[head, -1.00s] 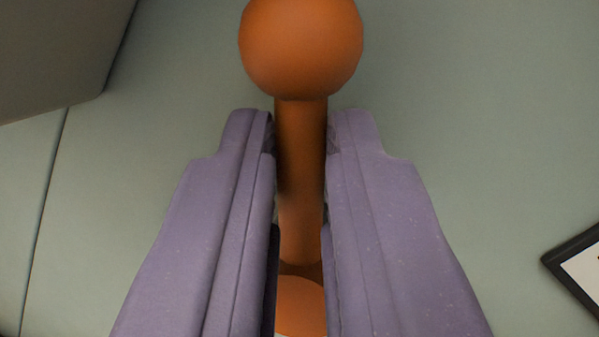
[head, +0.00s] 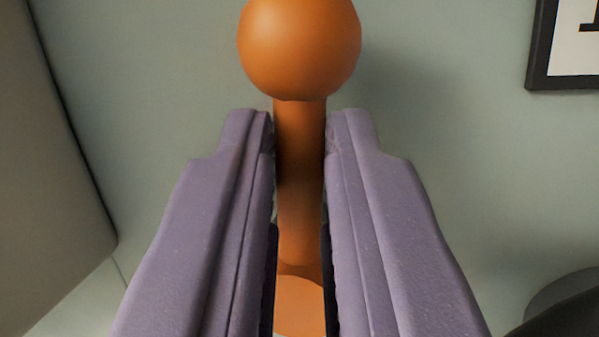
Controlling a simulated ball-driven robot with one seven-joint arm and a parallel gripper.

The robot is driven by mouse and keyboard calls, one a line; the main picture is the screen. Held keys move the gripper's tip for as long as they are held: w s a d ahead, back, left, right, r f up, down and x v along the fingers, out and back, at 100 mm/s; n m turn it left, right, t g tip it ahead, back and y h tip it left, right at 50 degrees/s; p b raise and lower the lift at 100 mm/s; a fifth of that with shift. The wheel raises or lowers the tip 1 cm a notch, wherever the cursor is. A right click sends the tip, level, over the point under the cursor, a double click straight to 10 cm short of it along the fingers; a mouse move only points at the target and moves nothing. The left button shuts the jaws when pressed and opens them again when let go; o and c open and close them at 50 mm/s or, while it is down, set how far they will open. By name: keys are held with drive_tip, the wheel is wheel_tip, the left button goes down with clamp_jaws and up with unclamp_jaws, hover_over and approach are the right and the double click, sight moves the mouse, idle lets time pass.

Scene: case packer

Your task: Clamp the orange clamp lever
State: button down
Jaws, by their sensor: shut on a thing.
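The orange clamp lever (head: 300,190) stands in the middle of the head view, with a round ball knob (head: 299,48) at its top end. Its shaft runs down the picture to a wider orange part (head: 299,305) at the bottom edge. My gripper (head: 299,135) has its two purple fingers on either side of the shaft, just below the knob, and is shut on it. The fingers hide the sides of the lower shaft, and the lever's mount is out of view.
A grey-green panel (head: 430,150) fills the background. A dark-framed white sign (head: 575,45) is at the upper right. A dark rounded thing (head: 565,305) is at the lower right. A large grey-brown body (head: 45,170) takes up the left side.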

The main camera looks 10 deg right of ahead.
drive_tip(key=shift+d+m, duration=0.1)
drive_tip(key=shift+m, duration=0.3)
drive_tip(key=c, duration=1.1)
unclamp_jaws()
drive_tip(key=shift+s, duration=0.1)
drive_tip(key=p+v, duration=0.1)
drive_tip(key=v, duration=0.6)
drive_tip(key=shift+s+f, duration=0.15)
drive_tip(key=shift+s, duration=0.15)
